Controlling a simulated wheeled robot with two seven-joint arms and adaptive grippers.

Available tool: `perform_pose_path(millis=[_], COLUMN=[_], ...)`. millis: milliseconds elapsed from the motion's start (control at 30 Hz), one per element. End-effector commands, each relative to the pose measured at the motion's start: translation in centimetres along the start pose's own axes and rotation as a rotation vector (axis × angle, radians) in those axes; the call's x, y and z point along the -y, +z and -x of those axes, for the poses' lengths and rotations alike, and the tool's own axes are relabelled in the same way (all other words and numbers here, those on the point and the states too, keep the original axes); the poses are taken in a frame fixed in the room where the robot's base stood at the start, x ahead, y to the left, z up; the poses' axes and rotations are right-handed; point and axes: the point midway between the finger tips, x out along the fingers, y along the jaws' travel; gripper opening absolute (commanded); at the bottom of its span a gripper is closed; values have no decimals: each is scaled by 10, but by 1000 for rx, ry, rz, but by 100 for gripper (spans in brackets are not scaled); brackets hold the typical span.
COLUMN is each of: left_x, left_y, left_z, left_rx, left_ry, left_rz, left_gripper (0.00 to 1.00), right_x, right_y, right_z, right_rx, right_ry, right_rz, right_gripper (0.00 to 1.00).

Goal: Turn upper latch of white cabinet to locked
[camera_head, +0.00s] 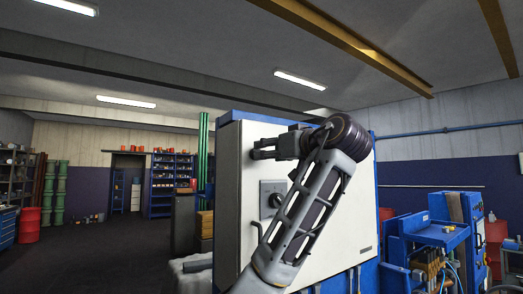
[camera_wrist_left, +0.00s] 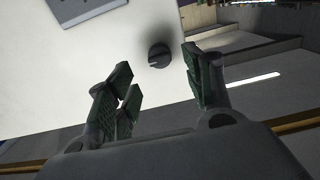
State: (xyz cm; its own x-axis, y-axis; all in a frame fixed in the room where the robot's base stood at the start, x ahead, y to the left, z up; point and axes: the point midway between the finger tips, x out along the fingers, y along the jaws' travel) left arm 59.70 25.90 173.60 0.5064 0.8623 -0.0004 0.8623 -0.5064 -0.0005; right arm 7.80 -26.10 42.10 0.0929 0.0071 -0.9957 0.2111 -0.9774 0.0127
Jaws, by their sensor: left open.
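The white cabinet (camera_head: 338,230) stands in the middle of the head view, its door facing me. In the left wrist view its door (camera_wrist_left: 105,60) fills the upper left. A small round dark latch (camera_wrist_left: 159,55) with a bar across its face sits near the door's edge there. In the head view I cannot make out this latch; my gripper covers that area. My left gripper (camera_head: 260,148) is at the door's upper left part. In the wrist view its green-padded fingers (camera_wrist_left: 160,85) are apart and empty, with the latch beyond the gap, not between the pads. My right gripper is out of view.
A grey plate with a dark rotary knob (camera_head: 273,199) is on the door below my gripper, partly behind my forearm. A blue workbench (camera_head: 430,235) stands at the right. Green pipes (camera_head: 203,150) rise behind the cabinet. Open floor (camera_head: 100,255) lies to the left.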

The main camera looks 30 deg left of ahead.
Motion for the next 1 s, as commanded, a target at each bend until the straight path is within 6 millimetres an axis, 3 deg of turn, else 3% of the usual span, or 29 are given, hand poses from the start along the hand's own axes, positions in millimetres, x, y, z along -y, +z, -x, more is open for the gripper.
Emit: perform_pose_path(millis=[400,833,1000], left_x=[0,0,0], left_y=[-1,0,0], left_z=[-45,-51,-50], left_rx=[0,0,0], left_ry=[-1,0,0], left_rz=[-1,0,0], left_gripper=[52,52,31], right_x=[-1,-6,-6], right_y=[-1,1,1], right_z=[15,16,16], right_rx=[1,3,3], right_ry=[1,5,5], right_rz=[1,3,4], right_gripper=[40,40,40])
